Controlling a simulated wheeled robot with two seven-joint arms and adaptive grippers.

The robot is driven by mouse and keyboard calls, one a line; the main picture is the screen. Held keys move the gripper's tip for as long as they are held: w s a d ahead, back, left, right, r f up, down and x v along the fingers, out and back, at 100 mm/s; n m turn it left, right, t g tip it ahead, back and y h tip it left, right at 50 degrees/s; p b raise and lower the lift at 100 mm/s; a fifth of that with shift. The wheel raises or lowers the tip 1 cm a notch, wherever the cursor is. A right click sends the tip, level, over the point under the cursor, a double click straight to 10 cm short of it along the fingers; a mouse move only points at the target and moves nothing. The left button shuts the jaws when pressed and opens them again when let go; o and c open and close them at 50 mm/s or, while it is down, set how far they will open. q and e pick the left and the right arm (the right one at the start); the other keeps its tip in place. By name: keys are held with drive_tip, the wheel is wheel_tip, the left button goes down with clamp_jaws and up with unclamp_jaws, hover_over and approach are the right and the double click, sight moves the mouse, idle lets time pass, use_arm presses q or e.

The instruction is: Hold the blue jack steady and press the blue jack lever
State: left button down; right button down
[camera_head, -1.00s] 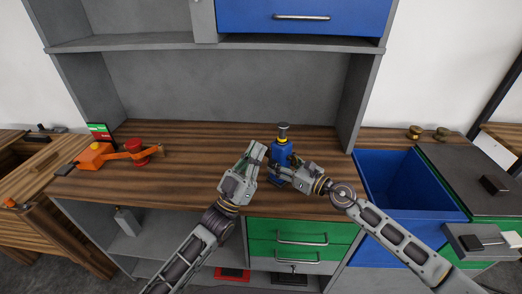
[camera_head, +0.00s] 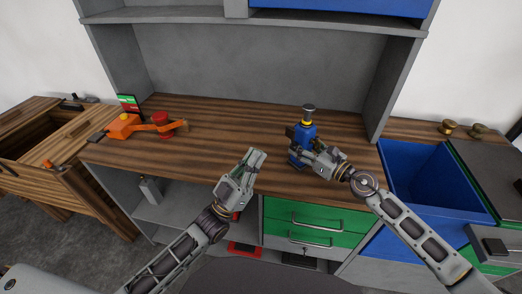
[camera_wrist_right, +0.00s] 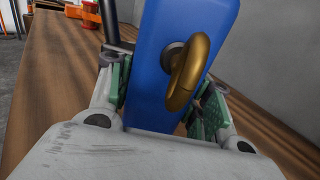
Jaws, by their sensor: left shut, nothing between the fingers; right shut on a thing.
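The blue jack (camera_head: 304,136) stands upright on the wooden bench, with a metal top above a yellow collar. My right gripper (camera_head: 303,154) is shut on its body from the front right. In the right wrist view the jack's blue side (camera_wrist_right: 160,60) sits between the green finger pads, with a brass ring (camera_wrist_right: 187,72) facing the camera. A dark rod (camera_wrist_right: 110,22) shows beside the jack there; I cannot tell whether it is the lever. My left gripper (camera_head: 258,157) is shut and empty, left of and in front of the jack, apart from it.
An orange device (camera_head: 124,125) with an arm and a red cylinder (camera_head: 162,124) sits at the bench's left. A blue open bin (camera_head: 425,180) is at the right. Green drawers (camera_head: 310,222) are below the bench front. The bench between the orange device and the jack is clear.

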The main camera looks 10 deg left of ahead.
idle(0.3)
idle(0.6)
drive_tip(key=c, duration=0.6)
unclamp_jaws()
drive_tip(key=shift+o, duration=0.2)
drive_tip(key=shift+s+d, duration=0.1)
drive_tip(key=shift+d, duration=0.05)
drive_tip(key=shift+v, duration=5.7)
drive_tip(key=shift+s, duration=0.15)
drive_tip(key=shift+d, duration=0.1)
drive_tip(key=shift+f, duration=0.1)
